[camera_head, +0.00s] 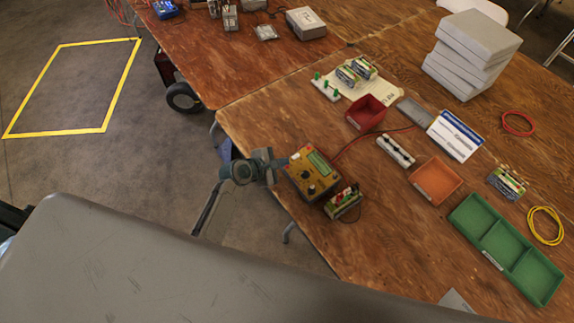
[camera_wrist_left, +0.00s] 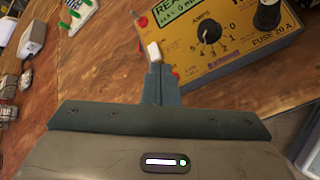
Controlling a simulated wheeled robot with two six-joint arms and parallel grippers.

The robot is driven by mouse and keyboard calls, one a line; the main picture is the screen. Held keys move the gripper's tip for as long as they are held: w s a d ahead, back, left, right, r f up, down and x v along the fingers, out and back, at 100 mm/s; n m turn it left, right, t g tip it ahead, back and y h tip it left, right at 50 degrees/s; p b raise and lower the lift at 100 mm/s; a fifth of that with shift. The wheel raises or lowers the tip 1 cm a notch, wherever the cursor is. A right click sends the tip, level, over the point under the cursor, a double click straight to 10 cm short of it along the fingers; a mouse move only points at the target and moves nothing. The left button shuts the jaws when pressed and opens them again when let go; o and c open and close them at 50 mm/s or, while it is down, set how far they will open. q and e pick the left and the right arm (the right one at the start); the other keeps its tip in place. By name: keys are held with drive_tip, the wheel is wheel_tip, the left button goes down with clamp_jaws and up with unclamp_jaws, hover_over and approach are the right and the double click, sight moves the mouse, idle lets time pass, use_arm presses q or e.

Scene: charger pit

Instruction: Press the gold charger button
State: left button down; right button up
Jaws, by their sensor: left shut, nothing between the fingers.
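The gold charger (camera_head: 311,186) lies on the near edge of the wooden table, with a green display and a dark dial on its face. It fills the upper right of the left wrist view (camera_wrist_left: 250,50). My left gripper (camera_head: 284,163) is at the charger's left side, shut and empty. In the left wrist view its closed fingertips (camera_wrist_left: 158,70) are at the charger's left edge, close to a small white button-like piece (camera_wrist_left: 154,50). I cannot tell whether they touch it. My right gripper is not in view.
A red bin (camera_head: 367,112), an orange tray (camera_head: 436,179) and a green divided tray (camera_head: 506,247) stand to the right. A red cable (camera_head: 352,146) runs from the charger. Stacked grey boxes (camera_head: 470,55) stand behind.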

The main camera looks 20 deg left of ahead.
use_arm(q)
drive_tip(key=shift+f, duration=0.1)
idle(0.5)
drive_tip(key=shift+f, duration=0.3)
drive_tip(key=shift+d+f, duration=0.1)
drive_tip(key=shift+f, duration=0.3)
idle(0.8)
drive_tip(key=shift+r+p, duration=0.75)
drive_tip(key=shift+p, duration=0.05)
drive_tip(key=r+p, duration=0.4)
drive_tip(key=r, duration=0.1)
drive_tip(key=shift+s+a+p, duration=0.3)
drive_tip(key=shift+s+a, duration=0.1)
